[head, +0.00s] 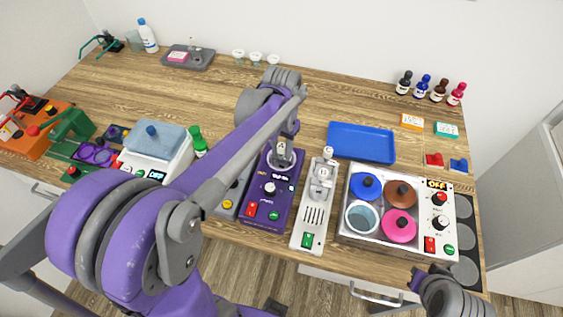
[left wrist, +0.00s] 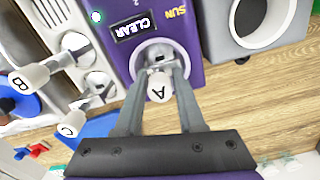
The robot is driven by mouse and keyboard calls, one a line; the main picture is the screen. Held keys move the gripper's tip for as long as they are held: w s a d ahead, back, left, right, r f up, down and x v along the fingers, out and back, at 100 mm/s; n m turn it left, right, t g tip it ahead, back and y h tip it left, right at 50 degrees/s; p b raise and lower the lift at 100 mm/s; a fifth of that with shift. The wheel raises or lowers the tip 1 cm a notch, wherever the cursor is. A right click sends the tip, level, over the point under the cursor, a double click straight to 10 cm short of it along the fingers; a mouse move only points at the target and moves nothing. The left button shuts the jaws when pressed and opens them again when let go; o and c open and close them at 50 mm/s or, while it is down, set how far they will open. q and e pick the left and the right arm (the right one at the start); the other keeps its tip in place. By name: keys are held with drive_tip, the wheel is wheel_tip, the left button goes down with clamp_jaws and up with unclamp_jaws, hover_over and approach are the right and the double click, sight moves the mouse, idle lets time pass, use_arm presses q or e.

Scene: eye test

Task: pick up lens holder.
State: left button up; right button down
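My left gripper (head: 283,150) is over the purple device (head: 268,200) in the head view. In the left wrist view, its two fingers (left wrist: 158,78) are apart on either side of a white-capped grey piece marked A (left wrist: 159,88). That piece stands in the round white ring of the purple device (left wrist: 205,60). I see small gaps beside the cap; contact lower down is unclear. Similar pieces marked B (left wrist: 30,78) and C (left wrist: 72,125) are on the white device (head: 312,215). No piece is labelled as the lens holder. My right gripper (head: 430,282) is partly in view, bottom right.
A blue tray (head: 362,143) lies behind the devices. A white box with coloured lids (head: 370,240) stands to the right. A white device with a blue-grey top (head: 155,140) stands to the left. Bottles (head: 437,90) line the back right.

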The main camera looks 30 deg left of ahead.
use_arm(q)
clamp_jaws()
idle(1.1)
